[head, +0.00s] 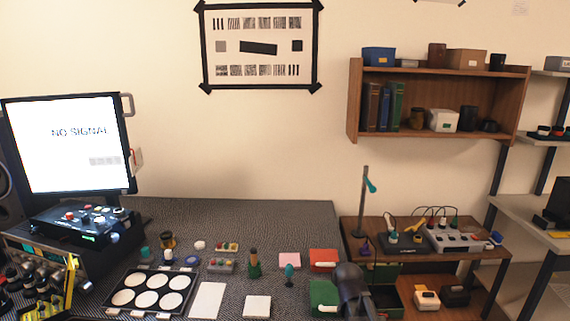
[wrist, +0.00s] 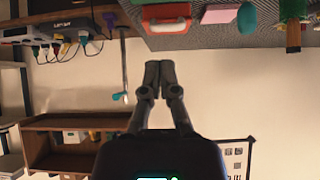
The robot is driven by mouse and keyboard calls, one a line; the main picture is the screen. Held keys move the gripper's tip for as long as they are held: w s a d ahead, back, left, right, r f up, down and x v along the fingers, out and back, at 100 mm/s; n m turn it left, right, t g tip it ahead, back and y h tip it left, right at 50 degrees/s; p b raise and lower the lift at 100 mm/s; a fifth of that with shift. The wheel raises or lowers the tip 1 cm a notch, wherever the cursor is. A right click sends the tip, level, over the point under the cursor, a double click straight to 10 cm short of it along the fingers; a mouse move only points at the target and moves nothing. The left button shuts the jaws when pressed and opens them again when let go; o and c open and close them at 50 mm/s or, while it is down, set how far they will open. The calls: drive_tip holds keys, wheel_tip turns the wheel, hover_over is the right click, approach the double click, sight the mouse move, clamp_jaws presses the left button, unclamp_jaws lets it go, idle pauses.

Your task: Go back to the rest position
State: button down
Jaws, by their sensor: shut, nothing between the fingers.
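My gripper (wrist: 158,68) is in the middle of the wrist view, its two dark fingers together and nothing between them. The wrist view is upside down, with the wall behind the fingers and the table edge beyond their tips. In the head view a dark part of my arm shows at the bottom, right of centre, in front of a green tray and beside the red tray (head: 324,259). The fingertips are hard to make out there. The red tray also shows in the wrist view (wrist: 159,20).
The dark mat (head: 270,222) holds a black tray with white discs (head: 111,297), white pads (head: 207,300) and small parts. A monitor (head: 68,145) stands at left. A wooden side table (head: 480,263) with soldering gear stands at right, below a wall shelf (head: 354,100).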

drive_tip(key=s+f+g+b, duration=0.45)
drive_tip(key=s+f, duration=0.25)
drive_tip(key=s, duration=0.3)
drive_tip(key=s+f+g+b, duration=0.45)
drive_tip(key=s+f, duration=0.35)
drive_tip(key=s, duration=0.3)
wheel_tip(320, 180, up, 15)
drive_tip(key=p, duration=1.5)
drive_tip(key=shift+w+n+g, duration=0.3)
drive_tip(key=shift+a, duration=0.15)
